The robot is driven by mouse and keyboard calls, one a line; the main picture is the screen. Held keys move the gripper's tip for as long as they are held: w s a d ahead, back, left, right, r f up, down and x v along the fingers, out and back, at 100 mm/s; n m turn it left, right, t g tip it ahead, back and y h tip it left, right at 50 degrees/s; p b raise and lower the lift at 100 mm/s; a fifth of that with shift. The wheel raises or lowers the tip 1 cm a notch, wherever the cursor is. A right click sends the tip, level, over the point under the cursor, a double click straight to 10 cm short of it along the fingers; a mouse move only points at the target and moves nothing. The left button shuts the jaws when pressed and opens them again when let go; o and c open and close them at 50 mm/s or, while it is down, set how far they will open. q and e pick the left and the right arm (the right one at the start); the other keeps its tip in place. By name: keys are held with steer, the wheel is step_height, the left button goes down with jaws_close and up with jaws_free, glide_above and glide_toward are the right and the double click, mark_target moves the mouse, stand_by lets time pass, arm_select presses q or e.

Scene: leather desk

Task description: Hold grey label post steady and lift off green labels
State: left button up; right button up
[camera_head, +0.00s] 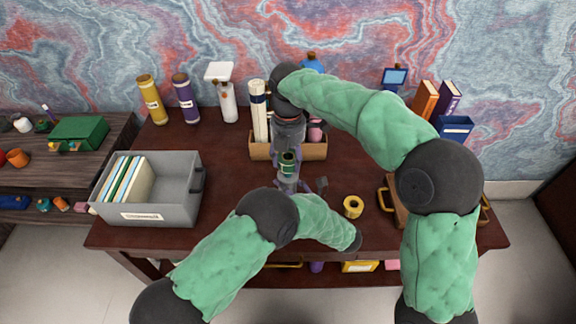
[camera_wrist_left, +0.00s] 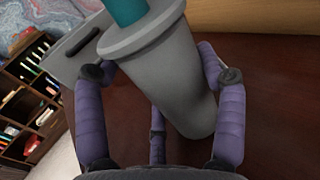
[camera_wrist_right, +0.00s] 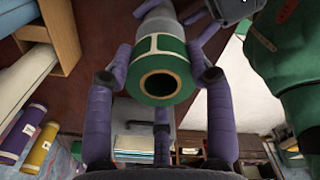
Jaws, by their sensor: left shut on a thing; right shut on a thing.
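The grey label post (camera_head: 288,184) stands at the middle of the desk, slightly tilted in the left wrist view (camera_wrist_left: 170,70). My left gripper (camera_head: 290,187) is shut around its grey body, with purple fingers on both sides (camera_wrist_left: 165,78). The green labels (camera_head: 288,160) are a roll above the grey part. My right gripper (camera_head: 288,153) reaches down from above and is shut on the roll, one finger at each side (camera_wrist_right: 160,80). How far the post reaches inside the roll is hidden.
A grey bin (camera_head: 165,205) with upright folders stands at left. A wooden organiser (camera_head: 262,152) is close behind the grippers. A yellow tape roll (camera_head: 353,206) and a small grey block (camera_head: 321,184) lie to the right. Bottles (camera_head: 186,98) and books (camera_head: 425,100) line the back.

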step_height(320, 180, up, 6)
stand_by(0.4)
arm_select(q)
steer(key=o, duration=1.3)
steer(key=v, duration=1.1)
steer(key=shift+d, duration=0.1)
steer(key=shift+s+d, duration=0.25)
steer(key=shift+s, duration=0.1)
